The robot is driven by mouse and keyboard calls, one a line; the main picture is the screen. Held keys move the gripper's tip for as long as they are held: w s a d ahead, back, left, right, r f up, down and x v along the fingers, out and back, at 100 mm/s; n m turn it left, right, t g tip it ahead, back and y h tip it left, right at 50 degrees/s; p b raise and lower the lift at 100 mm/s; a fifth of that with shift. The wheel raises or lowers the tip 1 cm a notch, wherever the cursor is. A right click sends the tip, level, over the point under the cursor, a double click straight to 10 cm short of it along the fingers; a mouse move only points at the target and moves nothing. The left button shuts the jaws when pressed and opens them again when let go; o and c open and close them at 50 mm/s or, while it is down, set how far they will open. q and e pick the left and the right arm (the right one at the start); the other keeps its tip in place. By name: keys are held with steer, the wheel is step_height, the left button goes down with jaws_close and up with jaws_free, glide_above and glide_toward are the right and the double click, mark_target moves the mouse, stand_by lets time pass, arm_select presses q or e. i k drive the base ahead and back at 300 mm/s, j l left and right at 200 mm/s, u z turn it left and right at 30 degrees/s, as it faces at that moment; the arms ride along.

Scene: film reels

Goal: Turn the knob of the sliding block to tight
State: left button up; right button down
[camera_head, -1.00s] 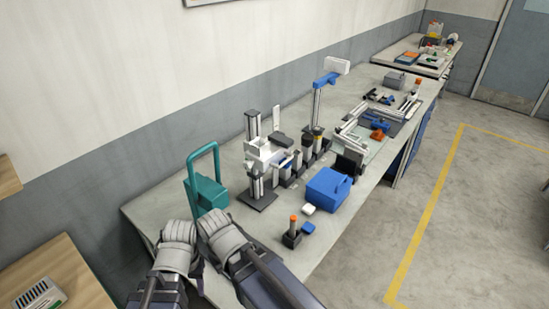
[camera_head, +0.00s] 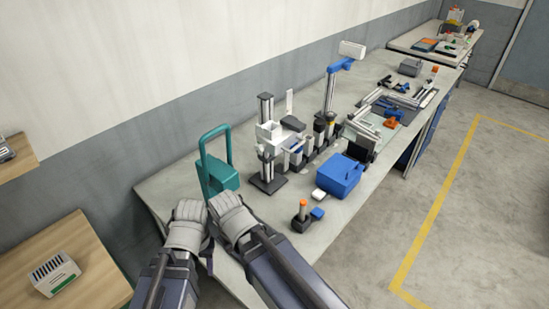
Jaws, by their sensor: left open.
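A small dark block with an upright orange-topped post (camera_head: 302,211) stands near the front edge of the workbench. A stand with two metal posts and a white block (camera_head: 270,135) stands farther back. I cannot tell which part is the sliding block's knob, nor its setting. My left gripper (camera_head: 187,214) is a grey, glove-like hand at the bench's near end, open, with no held thing visible. My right gripper (camera_head: 224,205) is beside it; its fingers are too small and bunched to read. Both are left of the orange-topped post and apart from it.
A teal tool with a tall loop handle (camera_head: 218,172) stands just behind my grippers. A blue box (camera_head: 340,176), a white piece (camera_head: 318,194) and a small blue piece (camera_head: 317,213) lie to the right. The grey workbench (camera_head: 262,211) has bare surface between my grippers and the post.

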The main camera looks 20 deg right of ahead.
mark_target(258, 149)
steer(key=j+z, duration=0.25)
steer(key=z, duration=0.2)
steer(key=k+j+z, duration=0.1)
steer(key=z, duration=0.3)
steer(key=k+j+z, duration=0.1)
steer(key=j+z, duration=0.15)
steer(key=z, duration=0.2)
